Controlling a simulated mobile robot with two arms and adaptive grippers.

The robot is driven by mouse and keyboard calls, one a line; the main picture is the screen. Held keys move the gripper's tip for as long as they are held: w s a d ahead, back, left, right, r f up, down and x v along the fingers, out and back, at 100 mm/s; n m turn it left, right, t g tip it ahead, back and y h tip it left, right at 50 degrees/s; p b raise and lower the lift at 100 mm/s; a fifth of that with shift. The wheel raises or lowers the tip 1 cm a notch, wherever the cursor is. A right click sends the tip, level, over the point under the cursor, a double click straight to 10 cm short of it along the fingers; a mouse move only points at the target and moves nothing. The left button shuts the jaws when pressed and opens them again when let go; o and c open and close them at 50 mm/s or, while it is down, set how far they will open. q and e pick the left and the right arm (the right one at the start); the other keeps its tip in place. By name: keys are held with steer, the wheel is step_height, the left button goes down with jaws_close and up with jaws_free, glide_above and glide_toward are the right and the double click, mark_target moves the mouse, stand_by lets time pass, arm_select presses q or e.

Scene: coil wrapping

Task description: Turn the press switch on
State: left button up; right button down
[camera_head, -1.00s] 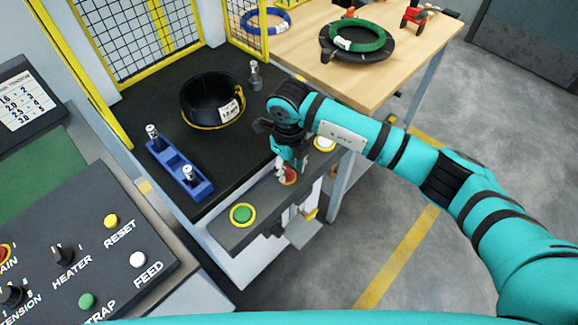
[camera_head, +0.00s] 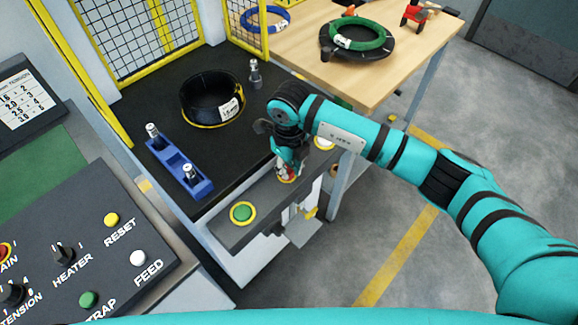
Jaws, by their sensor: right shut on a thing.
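The press's front ledge (camera_head: 262,198) carries a green button (camera_head: 243,212) in a yellow ring, a red switch (camera_head: 286,177) in a yellow ring, and a pale button (camera_head: 325,143) farther right. My right gripper (camera_head: 287,170) reaches down onto the red switch and is shut on it. Its fingers hide most of the switch, so its exact turn cannot be read. My left gripper is not in view.
A black coil (camera_head: 212,101) and a blue block with metal pins (camera_head: 179,168) stand on the dark press bed. A control panel (camera_head: 70,250) is at lower left. A wooden table (camera_head: 300,55) holds a green coil (camera_head: 358,33).

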steer(key=m+b, duration=0.1)
steer(key=m, duration=0.3)
steer(key=shift+a, duration=0.1)
steer(key=m+b, duration=0.1)
steer(key=m, duration=0.3)
steer(key=shift+a+m, duration=0.15)
steer(key=shift+m, duration=0.25)
steer(key=m, duration=0.4)
steer(key=shift+a, duration=0.1)
steer(key=shift+a+m, duration=0.1)
steer(key=shift+m, duration=2.4)
steer(key=c, duration=1.3)
jaws_free()
